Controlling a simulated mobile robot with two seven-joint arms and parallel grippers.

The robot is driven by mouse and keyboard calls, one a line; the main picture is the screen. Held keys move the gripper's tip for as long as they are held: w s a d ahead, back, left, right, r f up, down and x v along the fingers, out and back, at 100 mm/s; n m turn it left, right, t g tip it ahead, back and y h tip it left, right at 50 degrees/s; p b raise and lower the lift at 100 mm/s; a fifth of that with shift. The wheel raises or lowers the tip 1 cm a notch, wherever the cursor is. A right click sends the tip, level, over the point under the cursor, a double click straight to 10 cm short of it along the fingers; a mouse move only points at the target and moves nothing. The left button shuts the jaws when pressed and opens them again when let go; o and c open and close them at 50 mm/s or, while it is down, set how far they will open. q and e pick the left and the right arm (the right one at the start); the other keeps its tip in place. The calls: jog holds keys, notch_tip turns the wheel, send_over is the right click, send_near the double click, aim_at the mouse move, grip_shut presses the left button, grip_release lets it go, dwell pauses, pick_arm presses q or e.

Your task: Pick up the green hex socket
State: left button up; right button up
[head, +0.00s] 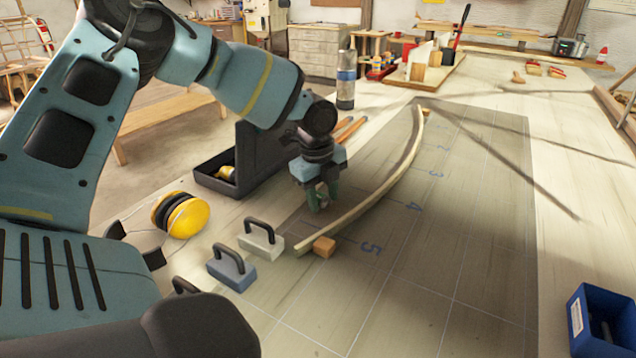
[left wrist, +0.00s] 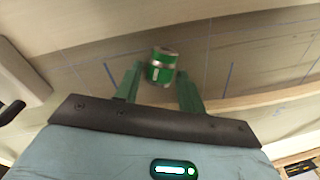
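The green hex socket (left wrist: 161,66), a short cylinder with a silver band, shows in the left wrist view between the fingertips of my left gripper (left wrist: 158,74). The green fingers stand apart on either side of it, with a narrow gap visible on the left; contact on the right is unclear. In the head view my left gripper (head: 321,196) points down, low over the mat, on the left side of the bent lath. The socket is hard to make out from the fingers there. My right gripper is out of view.
The bent lath (head: 385,187) curves close on the right, with an orange block (head: 324,247) by its near end. Handled blocks, white (head: 261,240) and blue (head: 232,272), yellow earmuffs (head: 181,214) and an open black case (head: 255,165) lie left. The mat's right side is clear.

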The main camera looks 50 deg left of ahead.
pick_arm(q)
jog(key=c, duration=0.7)
